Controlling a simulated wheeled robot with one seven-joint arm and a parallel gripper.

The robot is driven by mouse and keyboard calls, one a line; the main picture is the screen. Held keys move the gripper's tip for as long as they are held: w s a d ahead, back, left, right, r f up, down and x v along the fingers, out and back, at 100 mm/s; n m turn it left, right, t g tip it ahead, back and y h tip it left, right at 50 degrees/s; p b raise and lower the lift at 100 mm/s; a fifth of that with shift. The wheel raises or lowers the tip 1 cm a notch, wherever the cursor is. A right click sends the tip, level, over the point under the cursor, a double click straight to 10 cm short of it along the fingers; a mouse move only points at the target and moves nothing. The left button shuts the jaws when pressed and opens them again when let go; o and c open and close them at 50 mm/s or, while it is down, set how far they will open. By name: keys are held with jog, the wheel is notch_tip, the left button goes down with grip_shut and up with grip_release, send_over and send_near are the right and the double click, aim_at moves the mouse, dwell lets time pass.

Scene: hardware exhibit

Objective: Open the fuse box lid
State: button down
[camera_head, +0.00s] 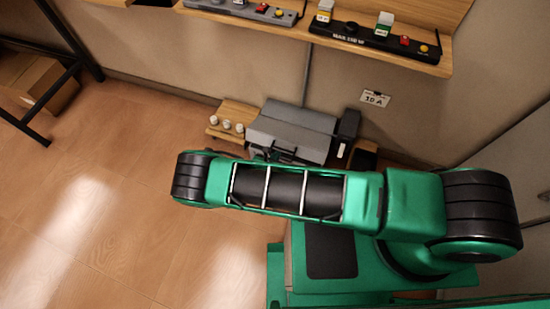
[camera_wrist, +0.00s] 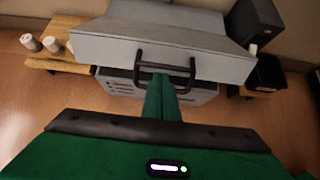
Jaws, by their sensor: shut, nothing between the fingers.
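The fuse box is a grey metal box with a broad lid (camera_wrist: 165,45) and a vented lower body (camera_wrist: 115,88). It stands low by the wall, and its lid also shows in the head view (camera_head: 290,132). A black bar handle (camera_wrist: 137,72) is on the lid's front edge. My gripper (camera_wrist: 162,78) has its green fingers shut together with nothing between them. The fingertips are at the middle of the handle, overlapping it in the wrist view; whether they touch it is unclear. In the head view my arm hides part of the box front. How far the lid is raised is hard to tell.
A wooden board (camera_head: 216,131) with several white knobs is left of the box. A dark block (camera_head: 347,126) stands close on its right. A wooden shelf (camera_head: 420,65) with switch panels hangs above. The wooden floor (camera_head: 100,210) at left is clear.

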jog(key=x, duration=0.3)
jog(key=shift+w+f, duration=0.15)
jog(key=shift+w, duration=0.05)
jog(key=shift+w+d, duration=0.2)
jog(key=shift+w, duration=0.35)
jog(key=shift+d, duration=0.15)
jog(key=shift+w+d+r, duration=0.15)
jog(key=shift+w+r, duration=0.05)
jog(key=shift+r, duration=0.2)
jog(key=w+d+r+g+y, duration=0.1)
jog(key=w+r+g, duration=0.2)
jog(key=r, duration=0.3)
jog(key=shift+w+r+g, duration=0.3)
jog(key=shift+g, duration=0.2)
jog(key=shift+s+a+y, duration=0.1)
jog(key=shift+y, duration=0.2)
dwell(0.9)
